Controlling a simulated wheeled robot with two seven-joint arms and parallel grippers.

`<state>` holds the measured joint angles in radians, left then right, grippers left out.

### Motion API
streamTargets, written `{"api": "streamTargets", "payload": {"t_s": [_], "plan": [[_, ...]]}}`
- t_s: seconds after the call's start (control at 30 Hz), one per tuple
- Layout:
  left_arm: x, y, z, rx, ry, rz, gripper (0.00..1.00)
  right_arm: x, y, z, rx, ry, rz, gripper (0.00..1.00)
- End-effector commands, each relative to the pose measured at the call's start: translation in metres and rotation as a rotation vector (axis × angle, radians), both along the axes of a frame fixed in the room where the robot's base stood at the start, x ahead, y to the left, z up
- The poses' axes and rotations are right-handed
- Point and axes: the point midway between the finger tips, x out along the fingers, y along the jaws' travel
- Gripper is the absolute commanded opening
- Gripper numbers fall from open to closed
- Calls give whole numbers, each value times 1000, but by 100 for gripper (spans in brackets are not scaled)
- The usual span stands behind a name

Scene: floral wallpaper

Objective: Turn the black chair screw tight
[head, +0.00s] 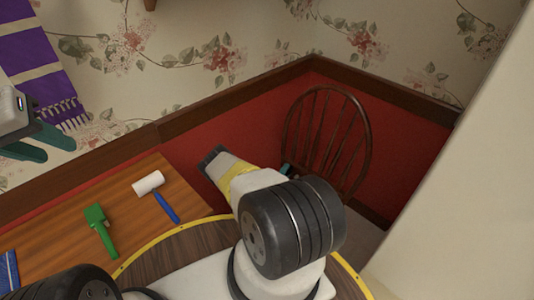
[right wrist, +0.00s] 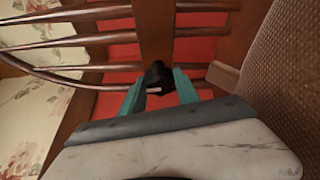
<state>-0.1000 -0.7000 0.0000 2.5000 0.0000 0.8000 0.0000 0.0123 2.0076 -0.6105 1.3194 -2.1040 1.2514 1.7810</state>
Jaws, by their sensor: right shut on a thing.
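The black chair screw (right wrist: 157,74) shows in the right wrist view, against the brown wooden upright of the chair. My right gripper (right wrist: 158,90) has its teal fingers on either side of the screw and is shut on it. In the head view the dark wooden chair (head: 326,130) stands in the corner. My right arm hides the screw there, and only a bit of teal of my right gripper (head: 287,169) shows beside the chair. My left gripper (head: 38,142) is at the far left, raised, with its teal fingers apart and nothing between them.
A wooden table (head: 160,219) by the red wall holds a white-headed mallet (head: 149,185) with a blue handle and a green tool (head: 99,228). A purple striped cloth (head: 40,65) hangs at the upper left. A pale wall surface (head: 465,190) closes off the right.

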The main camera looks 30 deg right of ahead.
Motion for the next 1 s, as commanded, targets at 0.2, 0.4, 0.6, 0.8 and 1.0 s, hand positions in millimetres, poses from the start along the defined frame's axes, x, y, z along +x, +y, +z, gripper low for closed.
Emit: {"api": "streamTargets", "payload": {"t_s": [0.2,0.4,0.6,0.8,1.0], "plan": [[0,0,0,0,0,0,36,-1,0,-1,2,2,-2,41],[0,0,0,0,0,0,36,-1,0,-1,1,1,-1,59],[0,0,0,0,0,0,36,-1,0,0,0,1,-1,59],[0,0,0,0,0,0,36,-13,17,1,0,3,0,59],[0,0,0,0,0,0,36,-35,44,3,0,4,1,59]]}}
